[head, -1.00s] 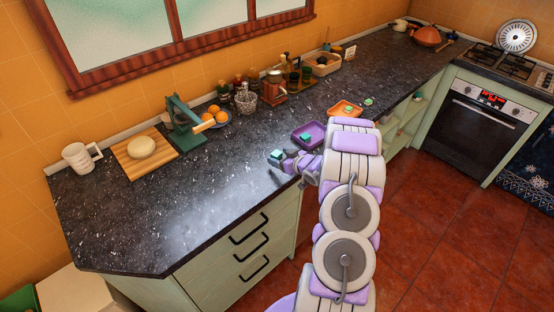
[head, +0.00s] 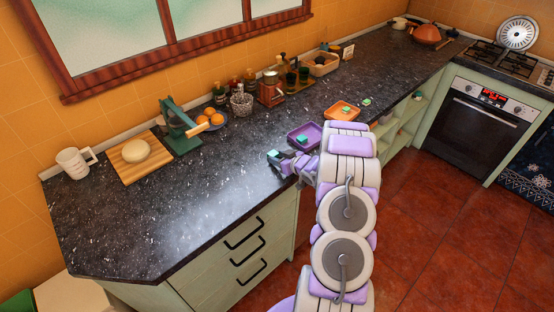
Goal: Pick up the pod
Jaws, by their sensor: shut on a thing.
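My gripper (head: 276,162) is at the counter's front edge, left of the purple tray. It is shut on a small teal pod (head: 273,154), which shows at its tip; the fingers partly hide it. A similar teal piece (head: 302,139) lies in the purple tray (head: 315,129), just right of my gripper. Another small green piece (head: 345,110) is in the orange tray (head: 333,115), and one more (head: 367,101) lies on the bare counter to its right.
The dark counter (head: 170,215) is clear at the front left. Behind stand a cutting board (head: 128,172) with dough, a green press (head: 180,125), oranges (head: 213,115), a wire basket (head: 241,103) and several bottles. Drawers with black handles (head: 247,255) are below.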

